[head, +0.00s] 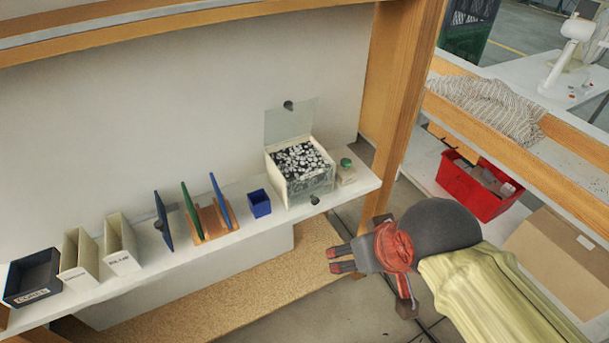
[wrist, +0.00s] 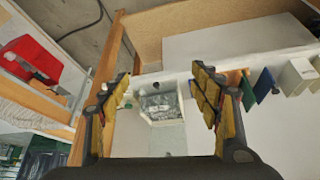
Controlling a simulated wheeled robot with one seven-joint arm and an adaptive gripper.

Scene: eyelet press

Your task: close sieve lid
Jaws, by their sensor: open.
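The sieve box (head: 275,178) stands on the white shelf, full of small dark and pale pieces. Its pale lid (head: 290,122) is open and stands up at the back, with a dark knob near its top edge. Another dark knob shows at the box's lower front. My gripper (head: 334,260) is open and empty, in front of and below the shelf edge, apart from the box. In the wrist view the box (wrist: 148,103) and its lid (wrist: 168,140) show between the two open fingers (wrist: 162,80).
A small green-capped container (head: 346,172) stands right of the box. A small blue bin (head: 259,204) stands on its left, then a wooden rack (head: 214,218) with upright panels. A wooden post (head: 400,90) rises at the shelf's right end.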

